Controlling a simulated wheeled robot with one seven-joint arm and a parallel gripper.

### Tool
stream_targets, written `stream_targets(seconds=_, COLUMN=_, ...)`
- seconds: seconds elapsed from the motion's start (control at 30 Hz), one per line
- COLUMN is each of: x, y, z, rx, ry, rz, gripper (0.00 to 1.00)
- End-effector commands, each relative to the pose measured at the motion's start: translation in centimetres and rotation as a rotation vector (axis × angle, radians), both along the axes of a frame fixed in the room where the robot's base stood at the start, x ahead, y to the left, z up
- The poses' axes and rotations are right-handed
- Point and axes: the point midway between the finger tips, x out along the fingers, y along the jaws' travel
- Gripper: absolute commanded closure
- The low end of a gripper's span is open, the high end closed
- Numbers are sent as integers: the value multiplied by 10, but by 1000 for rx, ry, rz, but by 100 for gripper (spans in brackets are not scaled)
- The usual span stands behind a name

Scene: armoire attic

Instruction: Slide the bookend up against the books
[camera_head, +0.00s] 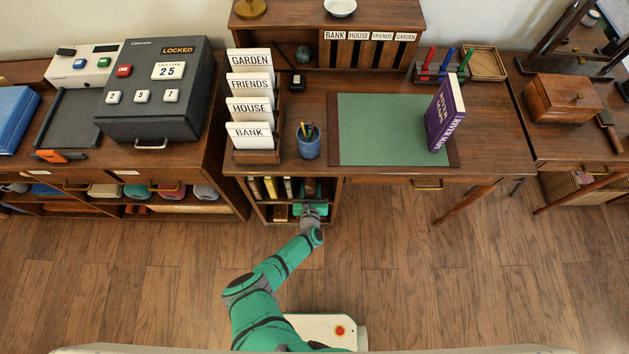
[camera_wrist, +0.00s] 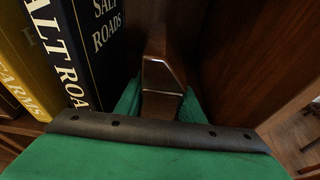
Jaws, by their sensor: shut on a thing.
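A brown wooden bookend (camera_wrist: 163,75) with pale edges stands upright in the middle of the wrist view. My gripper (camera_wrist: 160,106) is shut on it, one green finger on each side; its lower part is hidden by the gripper. Left of it stand the books: a navy one titled Salt Roads (camera_wrist: 92,40) and a yellow one (camera_wrist: 22,55). The left finger is between the bookend and the navy book; I cannot tell whether they touch. In the head view my gripper (camera_head: 312,208) reaches into the right part of the open shelf under the desk, with the books (camera_head: 270,188) to its left.
The shelf's right side wall (camera_wrist: 265,50) is close to the right of my gripper. The desk top above holds a blue pen cup (camera_head: 308,145), a card rack (camera_head: 255,157) and a purple book (camera_head: 444,112). The floor in front is clear.

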Motion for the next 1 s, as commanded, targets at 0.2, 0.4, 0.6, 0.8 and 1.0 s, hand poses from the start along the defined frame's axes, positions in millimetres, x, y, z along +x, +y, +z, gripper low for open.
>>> stream_targets(seconds=0.2, x=0, y=7, z=1, rx=0, ry=-2, rz=0, gripper=83)
stream_targets(seconds=0.4, x=1, y=14, z=1, rx=1, ry=-2, rz=1, gripper=83)
stream_targets(seconds=0.6, x=1, y=22, z=1, rx=2, ry=-2, rz=2, gripper=83)
stream_targets(seconds=0.8, x=0, y=28, z=1, rx=0, ry=-2, rz=2, gripper=83)
stream_targets(seconds=1.0, x=0, y=34, z=1, rx=2, ry=-2, rz=2, gripper=83)
